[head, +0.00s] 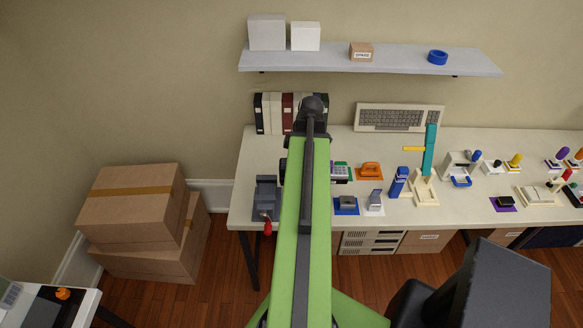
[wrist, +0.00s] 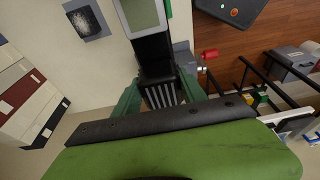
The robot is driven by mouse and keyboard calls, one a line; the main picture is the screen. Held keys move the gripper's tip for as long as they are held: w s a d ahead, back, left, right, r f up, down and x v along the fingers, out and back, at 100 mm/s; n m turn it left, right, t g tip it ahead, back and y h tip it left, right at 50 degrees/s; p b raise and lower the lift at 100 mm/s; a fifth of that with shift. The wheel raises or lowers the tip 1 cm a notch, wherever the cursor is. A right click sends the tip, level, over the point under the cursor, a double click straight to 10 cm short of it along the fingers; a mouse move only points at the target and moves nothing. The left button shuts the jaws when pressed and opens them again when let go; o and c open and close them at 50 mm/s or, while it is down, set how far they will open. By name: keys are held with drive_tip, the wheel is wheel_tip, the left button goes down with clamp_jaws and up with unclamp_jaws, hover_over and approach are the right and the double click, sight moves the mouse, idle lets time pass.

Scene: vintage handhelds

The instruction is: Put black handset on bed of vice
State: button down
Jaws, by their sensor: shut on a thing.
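In the wrist view my gripper (wrist: 158,92) has its dark green fingers shut on the black handset (wrist: 153,52). The handset has a pale grey-green screen at its far end and reaches away from the fingers. The grey vice (head: 266,192) with a red handle stands at the desk's left end in the head view. In the wrist view part of the vice (wrist: 184,57) shows beside and partly behind the handset, with its red handle to the right. I cannot tell whether handset and vice touch.
The pale desk (head: 245,165) holds several handhelds and stands to the right of my arm. Binders (head: 268,113) and a keyboard (head: 399,117) stand at the back. A wall shelf (head: 370,62) hangs above. Cardboard boxes (head: 135,200) are stacked on the floor left of the desk.

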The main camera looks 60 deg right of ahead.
drive_tip(key=shift+s, duration=0.2)
drive_tip(key=shift+w, duration=0.1)
drive_tip(key=w+a+f, duration=0.1)
drive_tip(key=w+a, duration=0.7)
drive_tip(key=w, duration=0.5)
drive_tip(key=shift+w+a+b, duration=0.25)
drive_tip(key=shift+w+b, duration=0.05)
drive_tip(key=shift+b, duration=0.15)
idle(0.4)
idle(0.7)
drive_tip(key=shift+s+b+x, duration=0.25)
drive_tip(key=shift+b+x, duration=0.85)
drive_tip(key=shift+b, duration=0.05)
drive_tip(key=shift+d+f+b, duration=0.2)
drive_tip(key=shift+f+b, duration=0.65)
drive_tip(key=shift+f, duration=0.1)
drive_tip(key=c, duration=0.6)
unclamp_jaws()
